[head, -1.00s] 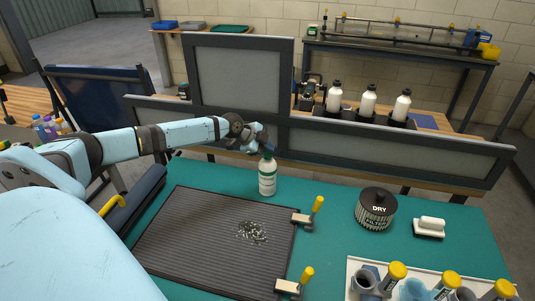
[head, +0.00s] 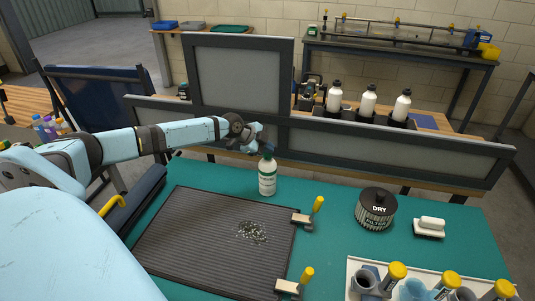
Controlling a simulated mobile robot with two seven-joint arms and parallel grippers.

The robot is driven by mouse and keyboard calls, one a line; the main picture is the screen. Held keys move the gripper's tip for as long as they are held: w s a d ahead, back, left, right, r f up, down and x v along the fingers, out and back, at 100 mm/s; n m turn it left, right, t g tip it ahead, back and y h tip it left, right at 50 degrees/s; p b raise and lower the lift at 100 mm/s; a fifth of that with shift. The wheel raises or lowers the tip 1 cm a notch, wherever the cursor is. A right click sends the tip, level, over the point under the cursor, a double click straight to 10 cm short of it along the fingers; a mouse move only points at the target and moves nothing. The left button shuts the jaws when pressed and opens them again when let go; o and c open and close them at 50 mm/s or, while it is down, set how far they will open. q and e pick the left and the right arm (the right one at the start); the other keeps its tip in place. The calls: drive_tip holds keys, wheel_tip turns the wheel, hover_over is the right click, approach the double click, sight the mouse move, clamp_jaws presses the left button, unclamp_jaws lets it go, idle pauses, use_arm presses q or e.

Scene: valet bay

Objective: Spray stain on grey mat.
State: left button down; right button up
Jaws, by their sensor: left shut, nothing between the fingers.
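The grey ribbed mat (head: 190,240) lies on the teal bench top. A speckled pale stain (head: 252,232) shows on its right part. My right gripper is not in view.
Two yellow-handled clamps (head: 303,218) (head: 295,285) sit along the mat's right edge. To the right are a round DRY FILTER tin (head: 376,208), a white brush (head: 430,226) and a tray (head: 352,268) of yellow-capped items. A low grey partition (head: 400,150) runs behind the bench.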

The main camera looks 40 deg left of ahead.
sight(267, 155)
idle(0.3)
use_arm(q)
drive_tip(key=shift+f+b, duration=0.45)
drive_tip(key=shift+b, duration=0.05)
drive_tip(key=shift+r, duration=0.5)
drive_tip(key=shift+r+p, duration=1.85)
drive_tip(key=shift+r, duration=1.1)
